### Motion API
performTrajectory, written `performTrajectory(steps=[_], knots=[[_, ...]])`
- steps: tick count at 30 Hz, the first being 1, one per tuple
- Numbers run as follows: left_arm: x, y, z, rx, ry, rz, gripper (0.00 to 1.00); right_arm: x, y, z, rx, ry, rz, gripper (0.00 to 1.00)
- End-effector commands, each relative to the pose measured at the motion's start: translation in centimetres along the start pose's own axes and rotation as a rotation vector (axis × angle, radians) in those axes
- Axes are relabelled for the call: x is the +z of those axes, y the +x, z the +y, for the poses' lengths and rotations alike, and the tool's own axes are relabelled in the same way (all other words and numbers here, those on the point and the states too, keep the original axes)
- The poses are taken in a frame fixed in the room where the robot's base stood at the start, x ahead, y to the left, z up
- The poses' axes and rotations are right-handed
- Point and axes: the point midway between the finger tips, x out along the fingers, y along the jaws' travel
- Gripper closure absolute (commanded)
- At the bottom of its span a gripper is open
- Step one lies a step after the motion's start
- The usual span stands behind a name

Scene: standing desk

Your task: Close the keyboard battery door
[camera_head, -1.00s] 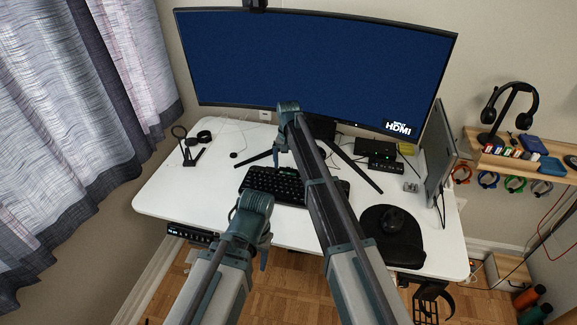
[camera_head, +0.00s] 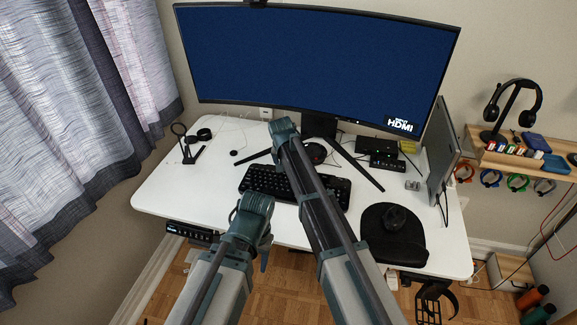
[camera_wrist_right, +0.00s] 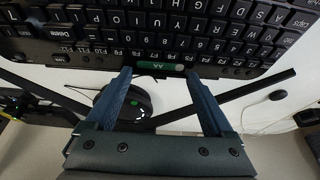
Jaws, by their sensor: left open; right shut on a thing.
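The black keyboard (camera_head: 270,183) lies on the white desk, partly hidden by my right arm. In the right wrist view the keyboard (camera_wrist_right: 100,35) appears upside down, its back edge towards me. A green strip marked AA, at the keyboard battery door (camera_wrist_right: 160,67), shows in that edge. The door's exact angle cannot be told. My left gripper (camera_head: 266,250) is open and empty in front of the desk's near edge, away from the keyboard.
The monitor (camera_head: 315,60) stands behind the keyboard, its dark foot legs (camera_head: 355,165) spreading forward. A mouse (camera_head: 394,218) on a black pad (camera_head: 400,245) is to the right.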

Motion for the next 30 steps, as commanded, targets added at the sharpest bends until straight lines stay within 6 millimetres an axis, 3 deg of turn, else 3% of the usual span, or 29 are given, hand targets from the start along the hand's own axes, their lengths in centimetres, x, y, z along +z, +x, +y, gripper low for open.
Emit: performTrajectory(steps=[7, 8, 9, 20, 30], knots=[[0.0, 0.0, 0.0, 0.0, 0.0, 0.0, 0.5, 0.0, 0.0, 0.0, 0.0, 0.0, -0.002, 0.69], [0.0, 0.0, 0.0, 0.0, 0.0, 0.0, 0.5, 0.0, 0.0, 0.0, 0.0, 0.0, -0.002, 0.09], [0.0, 0.0, 0.0, 0.0, 0.0, 0.0, 0.5, 0.0, 0.0, 0.0, 0.0, 0.0, -0.002, 0.02], [0.0, -0.3, 0.0, 0.0, 0.0, 0.0, 0.5, 0.0, -0.3, 0.0, 0.0, 0.0, -0.002, 0.0], [0.2, -3.2, -0.3, 0.0, 0.0, 0.0, 0.5, -0.1, -3.4, 0.0, 0.0, 0.0, -0.003, 0.0]])
